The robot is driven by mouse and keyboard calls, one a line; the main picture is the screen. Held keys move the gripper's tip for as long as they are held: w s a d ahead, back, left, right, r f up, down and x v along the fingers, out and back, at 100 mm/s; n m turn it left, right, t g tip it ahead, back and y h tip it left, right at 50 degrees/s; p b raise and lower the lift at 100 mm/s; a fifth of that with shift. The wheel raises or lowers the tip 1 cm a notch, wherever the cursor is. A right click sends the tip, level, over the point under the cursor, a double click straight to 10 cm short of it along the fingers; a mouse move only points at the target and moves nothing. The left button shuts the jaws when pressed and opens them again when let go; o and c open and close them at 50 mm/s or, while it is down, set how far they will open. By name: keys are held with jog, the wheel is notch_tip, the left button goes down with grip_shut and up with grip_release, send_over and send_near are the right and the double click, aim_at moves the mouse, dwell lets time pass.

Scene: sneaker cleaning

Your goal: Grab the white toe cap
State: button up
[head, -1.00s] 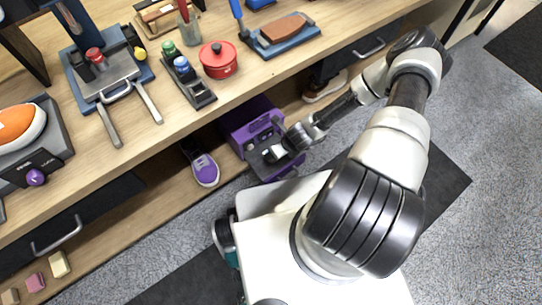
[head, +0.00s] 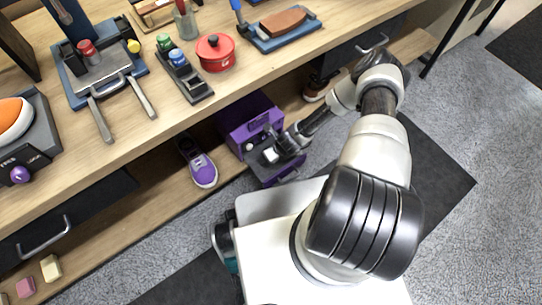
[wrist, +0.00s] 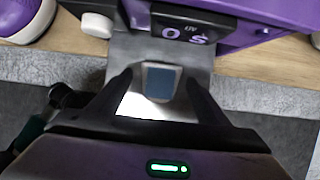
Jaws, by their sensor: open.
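A white piece (head: 271,155), which may be the toe cap, shows on the grey tray of the purple machine. In the wrist view a bright white patch (wrist: 150,106) lies between my fingers, beside a blue-grey block (wrist: 160,82); its full outline is hidden. My gripper (head: 283,150) is low at the machine's tray. In the wrist view my gripper (wrist: 158,84) is open, with its dark fingers on either side of the block. I cannot tell whether they touch anything. A purple sneaker (head: 203,170) with a white toe rests on the low shelf, left of the machine.
The purple machine (head: 243,112) stands on the lower shelf under the wooden workbench (head: 130,150). A red pot (head: 215,53) and several tools are on the bench top. A brown shoe (head: 315,88) is on the shelf to the right. Grey floor lies to the right.

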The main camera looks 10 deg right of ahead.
jog(key=c, duration=1.2)
jog(key=shift+o, duration=0.2)
